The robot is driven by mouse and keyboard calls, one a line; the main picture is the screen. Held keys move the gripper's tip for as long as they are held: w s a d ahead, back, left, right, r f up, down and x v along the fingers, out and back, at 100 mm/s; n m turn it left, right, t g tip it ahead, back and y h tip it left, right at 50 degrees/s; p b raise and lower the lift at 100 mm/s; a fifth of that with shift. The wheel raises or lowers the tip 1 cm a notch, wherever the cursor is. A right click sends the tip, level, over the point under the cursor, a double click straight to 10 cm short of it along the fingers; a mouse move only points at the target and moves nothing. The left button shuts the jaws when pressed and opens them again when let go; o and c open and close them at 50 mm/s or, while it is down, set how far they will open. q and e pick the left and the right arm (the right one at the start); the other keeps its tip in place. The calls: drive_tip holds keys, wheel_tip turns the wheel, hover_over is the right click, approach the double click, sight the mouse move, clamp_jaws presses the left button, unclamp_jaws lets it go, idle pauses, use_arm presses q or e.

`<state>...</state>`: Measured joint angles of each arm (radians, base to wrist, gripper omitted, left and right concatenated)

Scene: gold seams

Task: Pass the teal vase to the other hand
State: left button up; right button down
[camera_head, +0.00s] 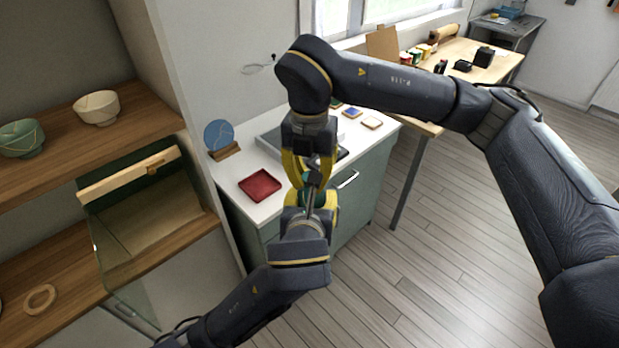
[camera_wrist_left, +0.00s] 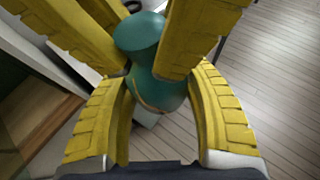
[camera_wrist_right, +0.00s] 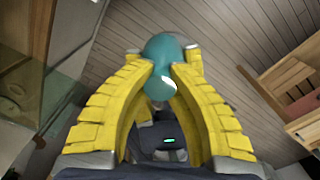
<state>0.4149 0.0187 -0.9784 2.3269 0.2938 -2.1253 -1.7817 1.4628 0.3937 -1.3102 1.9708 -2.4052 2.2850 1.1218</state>
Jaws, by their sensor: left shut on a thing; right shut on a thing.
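The teal vase (camera_head: 318,198) is held in the air in front of the green cabinet, mostly hidden by both grippers in the head view. In the left wrist view the vase (camera_wrist_left: 148,62) shows its flared rim and rounded body with a thin gold line. My left gripper (camera_head: 312,205) comes from below and is shut on its body. My right gripper (camera_head: 311,172) comes from above, and its yellow fingers are shut on the vase near the neck. In the right wrist view the vase (camera_wrist_right: 163,70) sits between the right fingertips.
A red tray (camera_head: 260,185) and a blue disc on a wooden stand (camera_head: 219,137) are on the white counter (camera_head: 236,193). Floor at right is open.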

use_arm(q)
drive_tip(key=o, duration=1.4)
drive_tip(key=shift+d, duration=0.15)
